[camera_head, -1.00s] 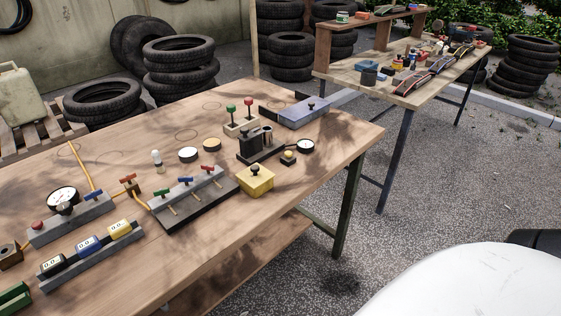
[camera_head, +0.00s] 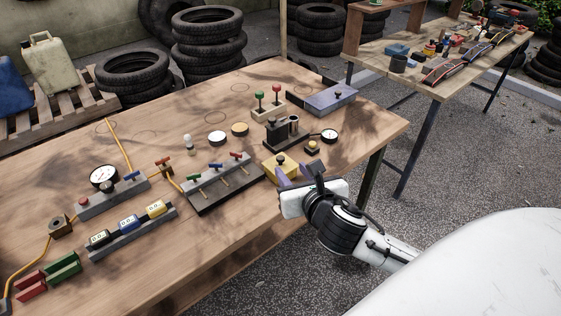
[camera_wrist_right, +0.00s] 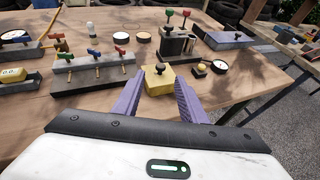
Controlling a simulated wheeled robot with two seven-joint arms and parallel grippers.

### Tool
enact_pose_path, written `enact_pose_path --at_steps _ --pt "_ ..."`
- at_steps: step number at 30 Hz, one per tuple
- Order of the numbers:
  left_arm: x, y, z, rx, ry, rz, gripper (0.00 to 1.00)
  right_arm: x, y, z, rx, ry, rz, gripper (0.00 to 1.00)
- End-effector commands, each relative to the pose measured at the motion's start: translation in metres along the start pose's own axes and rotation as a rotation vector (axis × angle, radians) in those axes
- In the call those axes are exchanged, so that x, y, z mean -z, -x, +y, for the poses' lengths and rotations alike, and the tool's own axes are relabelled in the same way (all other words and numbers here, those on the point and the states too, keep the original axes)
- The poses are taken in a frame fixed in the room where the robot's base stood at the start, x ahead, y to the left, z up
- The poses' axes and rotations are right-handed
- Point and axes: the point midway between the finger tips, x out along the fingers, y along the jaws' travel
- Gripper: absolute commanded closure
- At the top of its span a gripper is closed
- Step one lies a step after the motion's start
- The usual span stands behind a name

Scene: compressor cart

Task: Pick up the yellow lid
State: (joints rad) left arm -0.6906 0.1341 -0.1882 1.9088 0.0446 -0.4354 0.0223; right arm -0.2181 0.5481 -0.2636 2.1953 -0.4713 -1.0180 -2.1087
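The yellow lid (camera_head: 275,165) is a small yellow square piece with a dark knob on top, near the front edge of the wooden table. It also shows in the right wrist view (camera_wrist_right: 159,82), between and just beyond the two purple fingers. My right gripper (camera_head: 294,174) is at the table's front edge beside the yellow lid, and it partly covers the lid in the head view. In the right wrist view the right gripper (camera_wrist_right: 158,97) is open, with nothing between its fingertips that it holds. My left gripper is not in view.
A black block with metal cylinders (camera_head: 283,134) stands behind the lid. A small yellow-knobbed piece (camera_head: 312,147) and a gauge (camera_head: 329,136) are to its right. A valve board (camera_head: 222,183) lies to its left. A grey-blue box (camera_head: 331,98) sits at the back right corner.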

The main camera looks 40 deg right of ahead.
Motion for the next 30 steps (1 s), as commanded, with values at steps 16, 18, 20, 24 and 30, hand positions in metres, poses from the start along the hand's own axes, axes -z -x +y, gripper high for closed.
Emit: enact_pose_path --at_steps 16,18,20,24,30 --pt "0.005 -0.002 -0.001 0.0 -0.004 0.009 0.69 0.002 -0.064 -0.002 0.002 0.014 -0.002 0.62" --pt "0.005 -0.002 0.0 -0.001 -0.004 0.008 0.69 0.004 -0.075 -0.003 0.003 0.013 -0.002 0.62" --pt "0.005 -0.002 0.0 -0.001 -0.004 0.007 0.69 0.004 -0.084 -0.003 0.001 0.014 -0.003 0.62" --pt "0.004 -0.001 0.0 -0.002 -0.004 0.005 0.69 0.004 -0.098 -0.003 0.001 0.015 -0.003 0.62" --pt "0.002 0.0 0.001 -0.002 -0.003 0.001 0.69 0.004 -0.101 -0.003 -0.001 0.016 -0.004 0.62"
